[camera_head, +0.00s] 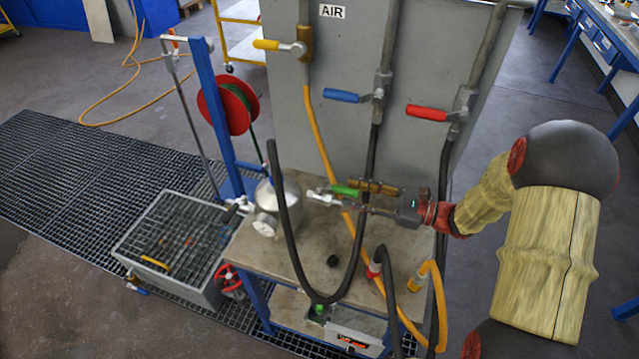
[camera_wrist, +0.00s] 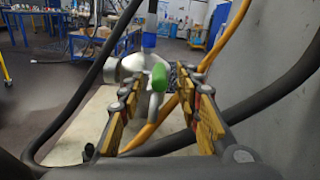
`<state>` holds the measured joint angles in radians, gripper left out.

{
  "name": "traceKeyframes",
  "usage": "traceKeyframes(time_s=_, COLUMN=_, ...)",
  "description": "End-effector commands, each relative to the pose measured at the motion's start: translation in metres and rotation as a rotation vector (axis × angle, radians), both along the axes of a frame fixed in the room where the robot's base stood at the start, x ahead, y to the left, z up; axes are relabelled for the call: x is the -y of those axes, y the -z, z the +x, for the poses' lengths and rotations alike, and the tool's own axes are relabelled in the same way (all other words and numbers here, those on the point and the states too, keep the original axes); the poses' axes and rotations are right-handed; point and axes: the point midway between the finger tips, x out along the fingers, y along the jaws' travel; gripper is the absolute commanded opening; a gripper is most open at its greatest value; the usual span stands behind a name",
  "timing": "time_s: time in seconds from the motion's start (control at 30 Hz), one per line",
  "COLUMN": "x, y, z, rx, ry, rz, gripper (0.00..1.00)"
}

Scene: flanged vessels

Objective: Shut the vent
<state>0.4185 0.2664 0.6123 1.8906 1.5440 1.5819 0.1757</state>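A silver vessel (camera_head: 291,190) stands on the work table in the head view, with a gauge (camera_head: 264,225) on its front. A small valve with a green handle (camera_head: 345,191) sits on its right side; I take it as the vent. My gripper (camera_head: 360,197) reaches in from the right, level with the valve. In the wrist view the green handle (camera_wrist: 159,77) shows between the fingertips of my gripper (camera_wrist: 158,86), with space on both sides. The fingers are apart and hold nothing. The vessel (camera_wrist: 128,66) shows beyond the handle. The valve's body is partly hidden.
A grey panel (camera_head: 345,130) behind carries yellow (camera_head: 266,44), blue (camera_head: 341,95) and red (camera_head: 427,112) valve handles. Black and orange hoses (camera_head: 326,150) hang close around my gripper. The table top (camera_head: 325,245) is mostly bare. A grated basin (camera_head: 170,240) stands left.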

Motion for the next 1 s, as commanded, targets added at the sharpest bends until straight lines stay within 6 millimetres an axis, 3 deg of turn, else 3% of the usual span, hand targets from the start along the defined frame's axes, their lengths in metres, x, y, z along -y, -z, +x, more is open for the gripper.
traceKeyframes(time_s=0.53, x=-0.064, y=0.002, z=0.025, rx=0.0, ry=-0.002, rz=0.0, gripper=0.34)
traceKeyframes(time_s=1.0, x=-0.071, y=0.0, z=0.029, rx=0.0, ry=0.0, rz=0.0, gripper=0.3)
